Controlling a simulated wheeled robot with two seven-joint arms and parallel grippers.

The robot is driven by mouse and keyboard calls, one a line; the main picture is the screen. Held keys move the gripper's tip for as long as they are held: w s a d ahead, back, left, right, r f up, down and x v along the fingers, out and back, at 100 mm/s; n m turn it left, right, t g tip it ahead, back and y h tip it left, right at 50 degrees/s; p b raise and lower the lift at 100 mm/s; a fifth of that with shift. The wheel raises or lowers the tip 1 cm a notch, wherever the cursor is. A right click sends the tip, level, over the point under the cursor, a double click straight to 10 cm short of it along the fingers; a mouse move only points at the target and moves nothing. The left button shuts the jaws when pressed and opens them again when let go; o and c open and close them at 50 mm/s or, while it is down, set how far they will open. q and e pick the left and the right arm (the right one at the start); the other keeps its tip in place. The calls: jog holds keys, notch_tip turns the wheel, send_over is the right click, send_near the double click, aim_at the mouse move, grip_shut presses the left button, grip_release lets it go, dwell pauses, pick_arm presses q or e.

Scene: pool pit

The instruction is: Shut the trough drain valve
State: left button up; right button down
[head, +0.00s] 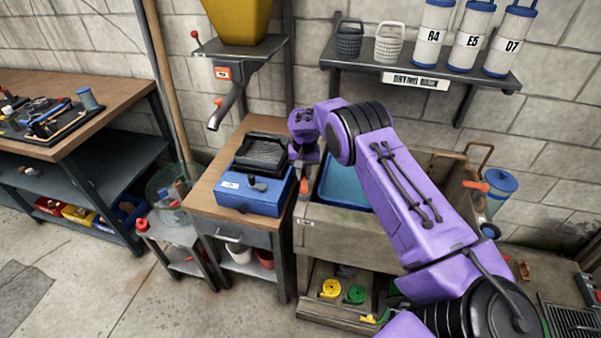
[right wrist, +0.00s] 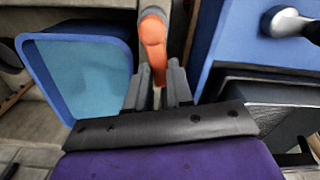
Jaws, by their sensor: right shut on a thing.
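The grey trough (head: 330,228) stands at centre right with a light blue tub (head: 345,187) in it; the tub also shows in the right wrist view (right wrist: 85,72). My right gripper (head: 303,172) is over the trough's left end, beside the blue box, pointing down. It is shut on an orange handle (head: 303,187), which shows between the fingers in the right wrist view (right wrist: 153,40). Its far end is pale and partly hidden. Another orange lever (head: 475,186) sticks out at the trough's right end. I cannot tell which orange part is the drain valve. My left gripper is not in view.
A blue box (head: 252,195) with a black tray stands on the wooden cabinet, close left of my right gripper. A shelf (head: 420,68) with baskets and filter cartridges hangs above. A yellow hopper (head: 238,20) is at upper left. The floor at left front is clear.

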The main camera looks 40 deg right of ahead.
jog(key=shift+s+d+m+p, duration=0.15)
jog(key=shift+d+m, duration=0.1)
jog(key=shift+m, duration=0.5)
jog(key=shift+s+d+m+p, duration=0.15)
jog(key=shift+d+m, duration=0.05)
jog(key=shift+m, duration=0.55)
jog(key=c, duration=1)
grip_release()
jog(key=shift+d, duration=0.1)
jog(key=shift+f, duration=0.15)
notch_tip(320, 180, up, 10)
jog(key=b, duration=0.2)
jog(key=shift+r, duration=0.25)
jog(key=shift+f, duration=0.1)
